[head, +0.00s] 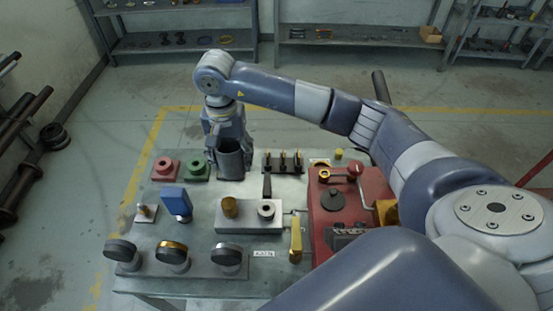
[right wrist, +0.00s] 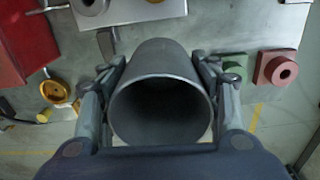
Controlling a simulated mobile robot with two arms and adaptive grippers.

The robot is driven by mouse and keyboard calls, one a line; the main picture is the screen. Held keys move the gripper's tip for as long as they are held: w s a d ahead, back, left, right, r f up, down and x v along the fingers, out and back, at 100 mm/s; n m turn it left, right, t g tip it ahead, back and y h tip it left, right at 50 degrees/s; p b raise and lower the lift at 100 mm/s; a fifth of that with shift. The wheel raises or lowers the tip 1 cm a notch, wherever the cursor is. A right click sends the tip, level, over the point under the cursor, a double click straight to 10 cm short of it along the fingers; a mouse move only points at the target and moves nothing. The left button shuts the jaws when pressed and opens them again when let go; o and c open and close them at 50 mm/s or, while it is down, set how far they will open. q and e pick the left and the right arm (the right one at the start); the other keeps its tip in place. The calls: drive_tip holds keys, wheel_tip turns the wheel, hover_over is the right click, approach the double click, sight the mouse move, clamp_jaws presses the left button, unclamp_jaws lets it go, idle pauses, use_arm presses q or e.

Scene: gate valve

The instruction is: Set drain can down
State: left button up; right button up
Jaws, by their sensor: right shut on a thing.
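The drain can (head: 234,163) is a dark grey open cylinder at the back of the metal table, to the right of a green flanged block. My right gripper (head: 226,138) reaches down to it from above and is shut on it. In the right wrist view the can (right wrist: 160,106) sits between the two fingers of the right gripper (right wrist: 160,88), with its round mouth facing the camera and its inside dark and empty-looking. I cannot tell whether its base touches the tabletop. My left gripper is not in view.
Red (head: 166,168) and green (head: 197,168) flanged blocks stand left of the can. A rack of upright parts (head: 284,161) stands to its right. A grey valve block (head: 249,217) and a red machine (head: 345,213) are nearer. Bare tabletop (head: 222,194) shows in front of the can.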

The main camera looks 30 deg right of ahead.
wheel_tip(320, 180, down, 10)
drive_tip(key=shift+w+f+p, duration=0.1)
drive_tip(key=shift+p, duration=1)
drive_tip(key=shift+f, duration=0.1)
drive_tip(key=o, duration=1.1)
drive_tip(key=shift+o, duration=0.2)
